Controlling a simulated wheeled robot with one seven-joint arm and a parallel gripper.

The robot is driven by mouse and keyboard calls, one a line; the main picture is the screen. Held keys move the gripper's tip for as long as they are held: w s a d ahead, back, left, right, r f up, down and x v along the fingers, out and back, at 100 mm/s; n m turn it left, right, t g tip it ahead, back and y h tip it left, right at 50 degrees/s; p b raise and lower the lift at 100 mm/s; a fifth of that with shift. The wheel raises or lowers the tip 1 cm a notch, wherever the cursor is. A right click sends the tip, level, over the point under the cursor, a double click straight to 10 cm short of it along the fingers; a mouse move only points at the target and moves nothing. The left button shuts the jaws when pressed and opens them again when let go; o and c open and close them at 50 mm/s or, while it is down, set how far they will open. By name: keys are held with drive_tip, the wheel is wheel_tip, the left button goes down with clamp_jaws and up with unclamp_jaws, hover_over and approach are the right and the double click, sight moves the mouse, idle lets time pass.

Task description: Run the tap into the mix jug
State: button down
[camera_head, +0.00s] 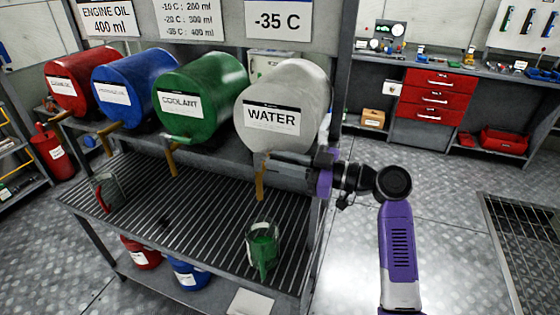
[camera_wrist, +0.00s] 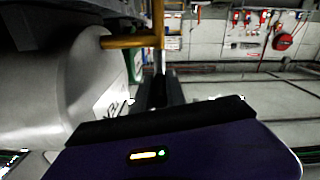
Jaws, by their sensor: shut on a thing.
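The grey drum labelled WATER (camera_head: 290,95) lies on its side on the rack, with a brass tap spout (camera_head: 260,184) pointing down from its front. The spout also shows in the wrist view (camera_wrist: 130,42), beside the fingers. My gripper (camera_head: 262,168) is at this tap from the right, shut on what appears to be the tap handle, which the fingers mostly hide. A clear jug with a green handle and green tint (camera_head: 263,245), apparently the mix jug, stands upright on the slatted grate below the WATER tap. I cannot make out a stream of water.
Green COOLANT (camera_head: 200,95), blue (camera_head: 135,85) and red (camera_head: 80,85) drums lie to the left, with taps. A red-handled jug (camera_head: 106,192) stands on the grate (camera_head: 185,215). A rack post is close to my arm. Open floor (camera_head: 440,230) lies at the right.

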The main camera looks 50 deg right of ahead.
drive_tip(key=m+h, duration=0.1)
drive_tip(key=a+m+h+b, duration=0.1)
drive_tip(key=h, duration=0.1)
drive_tip(key=shift+s+a+f+t, duration=0.1)
drive_tip(key=shift+a+f+t, duration=0.1)
drive_tip(key=shift+t, duration=0.2)
drive_tip(key=shift+a+r+m+h, duration=0.1)
drive_tip(key=shift+a+m+h, duration=0.15)
drive_tip(key=shift+m+h, duration=0.65)
drive_tip(key=shift+a+r+m+h, duration=0.15)
drive_tip(key=shift+m+h, duration=0.35)
drive_tip(key=shift+h, duration=0.8)
drive_tip(key=shift+f, duration=0.1)
drive_tip(key=c, duration=1.4)
unclamp_jaws()
drive_tip(key=shift+o, duration=0.2)
drive_tip(key=s+b, duration=0.2)
drive_tip(key=s, duration=0.6)
drive_tip(key=shift+a, duration=0.3)
